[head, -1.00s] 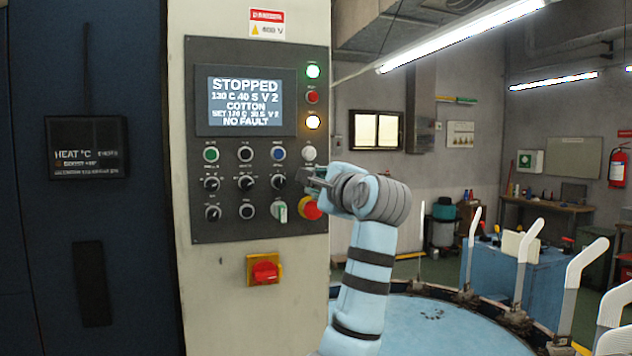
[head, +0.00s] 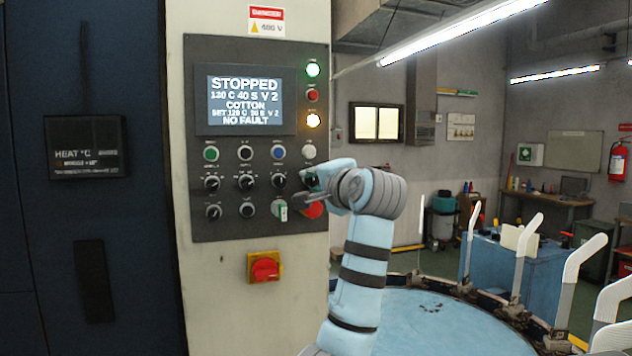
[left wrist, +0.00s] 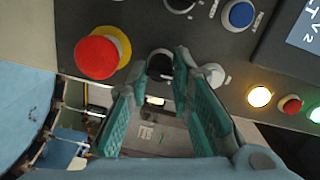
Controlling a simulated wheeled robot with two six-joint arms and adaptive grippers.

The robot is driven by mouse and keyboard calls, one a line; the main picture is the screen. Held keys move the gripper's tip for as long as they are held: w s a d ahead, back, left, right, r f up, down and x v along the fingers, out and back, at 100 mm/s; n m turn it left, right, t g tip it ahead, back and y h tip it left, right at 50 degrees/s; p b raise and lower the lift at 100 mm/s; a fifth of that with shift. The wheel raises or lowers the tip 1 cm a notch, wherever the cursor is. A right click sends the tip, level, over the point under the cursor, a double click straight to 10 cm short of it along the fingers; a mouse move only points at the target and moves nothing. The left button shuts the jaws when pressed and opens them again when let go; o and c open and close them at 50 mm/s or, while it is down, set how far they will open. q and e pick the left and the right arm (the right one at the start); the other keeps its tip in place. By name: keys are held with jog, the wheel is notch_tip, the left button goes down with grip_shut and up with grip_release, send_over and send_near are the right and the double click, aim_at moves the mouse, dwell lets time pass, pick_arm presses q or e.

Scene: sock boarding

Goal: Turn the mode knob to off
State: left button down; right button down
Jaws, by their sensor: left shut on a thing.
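My left gripper (head: 307,188) is at the right side of the dark control panel (head: 200,140), at the last knob place in the upper knob row. In the left wrist view, its teal-padded fingers (left wrist: 158,68) are shut on a black knob (left wrist: 160,60) between their tips. The fingers hide most of this knob, and I cannot read its label or pointer position. The screen (head: 245,100) reads STOPPED, COTTON and NO FAULT. My right gripper is not in view.
A red emergency button (left wrist: 97,57) on a yellow ring sits close beside the fingers. A red rotary switch (head: 264,268) is lower on the cabinet. A blue round table (head: 440,325) with white upright boards stands right.

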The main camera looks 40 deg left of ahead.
pick_arm(q)
jog(key=shift+r, duration=0.2)
jog(key=c, duration=1.8)
grip_release()
jog(key=shift+c, duration=0.2)
jog(key=shift+o, duration=0.6)
jog(key=shift+f, duration=0.1)
jog(key=v, duration=1.2)
jog(key=shift+a+f, duration=0.1)
